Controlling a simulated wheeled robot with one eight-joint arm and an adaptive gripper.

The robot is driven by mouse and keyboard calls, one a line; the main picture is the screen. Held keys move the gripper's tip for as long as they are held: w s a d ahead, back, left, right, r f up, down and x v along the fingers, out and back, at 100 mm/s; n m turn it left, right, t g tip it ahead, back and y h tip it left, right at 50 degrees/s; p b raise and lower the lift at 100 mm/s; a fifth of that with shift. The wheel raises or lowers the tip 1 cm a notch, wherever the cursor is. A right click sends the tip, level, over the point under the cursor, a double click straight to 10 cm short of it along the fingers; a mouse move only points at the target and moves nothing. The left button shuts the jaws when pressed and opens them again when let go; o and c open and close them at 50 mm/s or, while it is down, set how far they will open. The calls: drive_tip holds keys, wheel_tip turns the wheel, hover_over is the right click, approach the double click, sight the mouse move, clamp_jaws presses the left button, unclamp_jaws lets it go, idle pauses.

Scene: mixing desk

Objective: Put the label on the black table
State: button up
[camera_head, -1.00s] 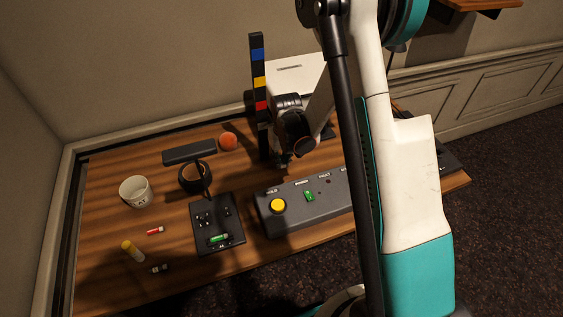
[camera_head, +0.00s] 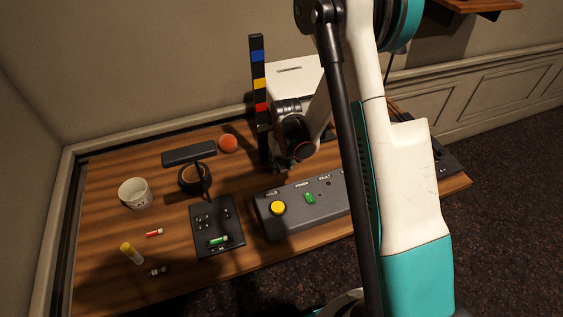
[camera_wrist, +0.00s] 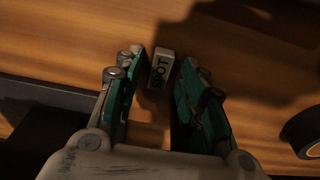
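The label is a small pale block with dark lettering that seems to read "SPOT" (camera_wrist: 162,66), lying on the wooden desktop in the wrist view. My gripper (camera_wrist: 163,72) is open, with its green-padded fingers on either side of the label and a gap to the right finger. In the head view my gripper (camera_head: 284,164) is low over the desk behind the grey button box, and the label is hidden there.
The grey button box (camera_head: 278,229) stands in front of my gripper. A tall striped post (camera_head: 258,100) and a white box (camera_head: 292,75) are behind. A dark round object (camera_wrist: 303,133) lies right.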

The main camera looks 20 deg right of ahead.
drive_tip(key=s+a+r+t+p, duration=0.1)
drive_tip(key=s+r, duration=0.2)
drive_tip(key=r, duration=0.6)
drive_tip(key=s+r+t+p, duration=0.1)
drive_tip(key=s+r, duration=0.3)
drive_tip(key=r, duration=0.5)
drive_tip(key=s+a+r+p, duration=0.1)
drive_tip(key=s+r+p, duration=0.15)
drive_tip(key=r, duration=0.75)
drive_tip(key=s+a+r+t, duration=0.1)
drive_tip(key=s+r+t, duration=0.2)
drive_tip(key=s, duration=1.1)
wheel_tip(320, 180, up, 3)
drive_tip(key=shift+f+b, duration=0.1)
drive_tip(key=shift+b, duration=0.35)
drive_tip(key=shift+o, duration=0.5)
drive_tip(key=shift+s+a, duration=0.15)
drive_tip(key=shift+s, duration=0.25)
drive_tip(key=g+b, duration=0.3)
drive_tip(key=g, duration=0.4)
hover_over(283, 169)
wheel_tip(283, 169, down, 29)
drive_tip(key=shift+f, duration=0.1)
drive_tip(key=shift+w+f+b, duration=0.1)
drive_tip(key=shift+f+b, duration=1.3)
drive_tip(key=shift+f, duration=1.2)
drive_tip(key=shift+r, duration=0.1)
drive_tip(key=c, duration=0.9)
